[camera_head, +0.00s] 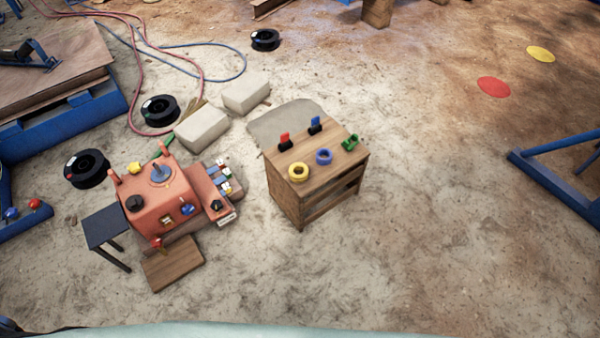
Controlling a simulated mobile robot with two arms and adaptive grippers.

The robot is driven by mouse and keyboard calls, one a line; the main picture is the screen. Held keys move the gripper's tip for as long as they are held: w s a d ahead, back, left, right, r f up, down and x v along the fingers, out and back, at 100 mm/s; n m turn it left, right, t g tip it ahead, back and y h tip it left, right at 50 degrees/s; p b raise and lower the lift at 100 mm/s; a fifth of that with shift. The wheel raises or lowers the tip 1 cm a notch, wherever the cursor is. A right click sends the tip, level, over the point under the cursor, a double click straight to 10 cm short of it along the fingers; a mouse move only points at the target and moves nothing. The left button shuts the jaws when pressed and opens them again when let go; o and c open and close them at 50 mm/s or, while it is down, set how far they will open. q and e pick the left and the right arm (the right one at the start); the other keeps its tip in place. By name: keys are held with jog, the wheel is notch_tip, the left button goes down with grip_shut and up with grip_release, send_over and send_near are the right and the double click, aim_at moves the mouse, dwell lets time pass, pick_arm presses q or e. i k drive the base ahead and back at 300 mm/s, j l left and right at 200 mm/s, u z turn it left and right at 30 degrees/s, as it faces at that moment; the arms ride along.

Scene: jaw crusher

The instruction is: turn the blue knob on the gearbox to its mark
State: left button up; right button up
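The orange-red gearbox (152,218) stands on the floor at left of centre. A small blue knob (187,209) sits on its front face, towards the right. A larger blue round part (161,174) with an upright stem is on its top. The knob's mark is too small to make out. Neither of my grippers is in view.
A small wooden cabinet (287,202) with coloured rings and small clamps on top stands right of the gearbox. A dark side table (103,227) is at its left, a wooden board (172,264) in front. Pale blocks (202,128) lie behind.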

aim_at(188, 209)
jog(key=u, duration=1.25)
